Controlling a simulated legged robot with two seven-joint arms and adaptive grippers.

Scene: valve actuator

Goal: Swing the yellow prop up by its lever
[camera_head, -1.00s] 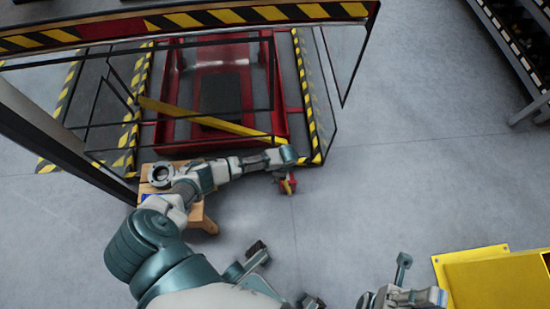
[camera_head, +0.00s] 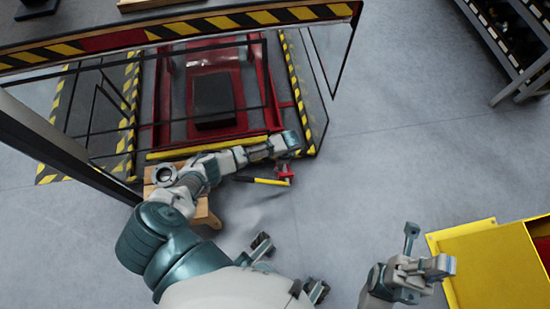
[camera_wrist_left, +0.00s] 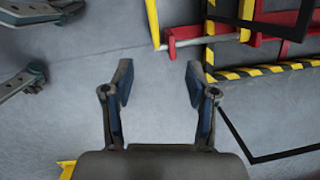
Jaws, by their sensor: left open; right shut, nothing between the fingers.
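The yellow prop (camera_head: 185,152) shows in the head view as a long bar along the near side of the red frame, partly hidden behind my left arm. Its lever (camera_head: 264,181), a short yellow bar at a red fitting (camera_head: 285,173), points left below my left wrist. The left wrist view shows a yellow bar (camera_wrist_left: 152,18), red bracket and grey rod beyond the fingertips; I cannot tell which yellow part this is. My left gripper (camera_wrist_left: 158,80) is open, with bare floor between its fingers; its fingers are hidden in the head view. My right gripper (camera_head: 438,266) is shut and empty, away at the lower right.
A red platform (camera_head: 160,95) stands inside striped borders and a dark-framed guard. A wooden stool (camera_head: 205,213) is under my left arm. A yellow box (camera_head: 485,262) is at the lower right, and shelving (camera_head: 510,50) at the upper right. Open floor lies between.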

